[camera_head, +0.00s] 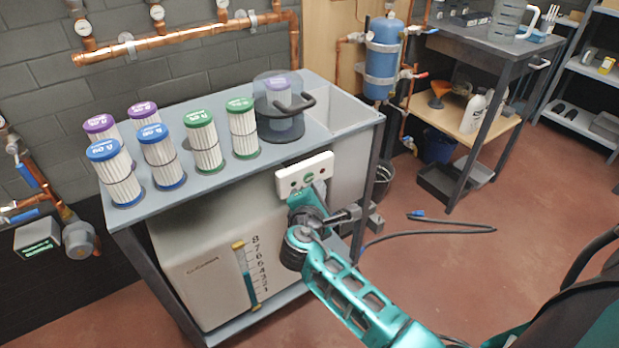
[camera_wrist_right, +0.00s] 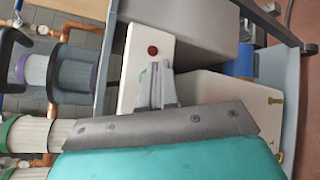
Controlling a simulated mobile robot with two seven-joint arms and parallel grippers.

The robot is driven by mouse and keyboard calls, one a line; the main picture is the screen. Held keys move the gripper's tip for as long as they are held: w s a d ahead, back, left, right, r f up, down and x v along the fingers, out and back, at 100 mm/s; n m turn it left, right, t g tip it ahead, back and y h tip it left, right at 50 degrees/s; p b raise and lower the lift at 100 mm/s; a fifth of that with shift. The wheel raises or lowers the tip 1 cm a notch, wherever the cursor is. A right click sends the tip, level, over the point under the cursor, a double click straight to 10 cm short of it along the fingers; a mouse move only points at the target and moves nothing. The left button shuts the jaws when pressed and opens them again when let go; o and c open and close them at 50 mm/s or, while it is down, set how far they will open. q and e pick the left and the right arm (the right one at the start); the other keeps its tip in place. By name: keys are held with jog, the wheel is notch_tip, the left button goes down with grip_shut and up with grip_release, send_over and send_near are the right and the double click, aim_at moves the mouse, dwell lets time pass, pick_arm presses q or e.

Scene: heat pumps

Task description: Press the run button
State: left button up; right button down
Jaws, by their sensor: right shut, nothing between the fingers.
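A white control panel (camera_head: 304,172) is mounted on the front edge of the grey bench, with small dark red and green buttons that are tiny here. My right gripper (camera_head: 308,192) is shut and empty, just at the panel's lower edge. In the right wrist view the white panel (camera_wrist_right: 137,55) shows a red button (camera_wrist_right: 152,51), clear of the fingers. The shut fingers (camera_wrist_right: 156,82) lie over the panel's middle, with a bit of green beside their tips. I cannot tell whether they touch it. No readable label marks the run button. My left gripper is not in view.
Several white filter cartridges (camera_head: 205,146) with coloured caps stand on the bench (camera_head: 225,181). A clear housing with a black handle (camera_head: 307,103) stands behind the panel. A white tank (camera_head: 200,262) sits below. A cable (camera_head: 440,232) lies on the open floor at right.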

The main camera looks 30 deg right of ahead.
jog(key=shift+w, duration=0.15)
dwell(0.3)
jog(key=shift+w, duration=0.3)
jog(key=shift+w, duration=0.35)
dwell(0.5)
jog(key=shift+s, duration=0.1)
jog(key=shift+s+p, duration=0.35)
jog(key=shift+s, duration=0.35)
jog(key=s+p, duration=0.2)
jog(key=s, duration=0.3)
jog(key=shift+d, duration=0.2)
